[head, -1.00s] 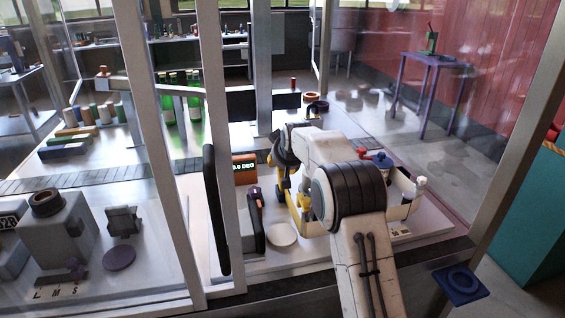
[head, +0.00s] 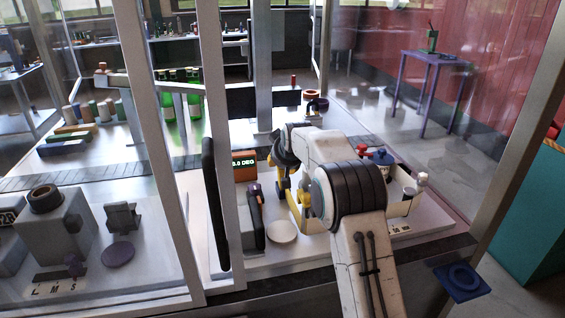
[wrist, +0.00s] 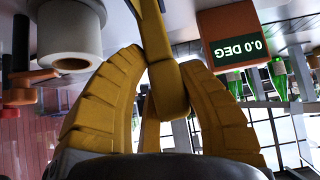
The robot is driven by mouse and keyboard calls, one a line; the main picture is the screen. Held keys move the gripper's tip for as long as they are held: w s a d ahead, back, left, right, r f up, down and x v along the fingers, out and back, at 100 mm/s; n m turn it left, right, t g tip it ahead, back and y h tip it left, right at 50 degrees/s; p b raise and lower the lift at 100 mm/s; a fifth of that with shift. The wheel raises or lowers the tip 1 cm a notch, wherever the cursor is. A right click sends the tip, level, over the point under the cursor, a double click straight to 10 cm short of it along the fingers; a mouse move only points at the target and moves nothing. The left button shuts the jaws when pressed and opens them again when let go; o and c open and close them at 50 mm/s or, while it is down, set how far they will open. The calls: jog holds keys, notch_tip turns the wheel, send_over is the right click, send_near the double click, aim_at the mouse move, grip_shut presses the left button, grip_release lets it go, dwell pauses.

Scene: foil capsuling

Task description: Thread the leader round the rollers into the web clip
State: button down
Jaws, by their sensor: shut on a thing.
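In the wrist view my gripper (wrist: 163,62) has its yellow ribbed fingers closed around a dark yellow strip (wrist: 150,25), which I take for the leader. The strip runs up out of the picture. I cannot make out the rollers or the web clip clearly in either view.
An orange readout box (head: 244,160) showing a degree value stands left of my arm. A red-topped blue part (head: 381,157) and a pale bin are at right. Green bottles (head: 194,100) stand behind.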

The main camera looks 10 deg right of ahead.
jog(key=shift+f+b, duration=0.5)
jog(key=shift+f, duration=0.2)
jog(key=c, duration=0.8)
grip_release()
jog(key=shift+r, duration=0.1)
jog(key=v, duration=1.1)
jog(key=s+a+g, duration=0.1)
jog(key=s+g, duration=0.1)
jog(key=s, duration=1.7)
jog(key=s+f+g, duration=0.1)
jog(key=s+f, duration=0.1)
jog(key=s, duration=0.5)
jog(key=s+f+g, duration=0.1)
jog(key=s+f, duration=0.2)
jog(key=s, duration=0.5)
jog(key=s+a+f+g, duration=0.1)
jog(key=s+f, duration=0.1)
jog(key=s, duration=0.6)
jog(key=shift+f, duration=0.4)
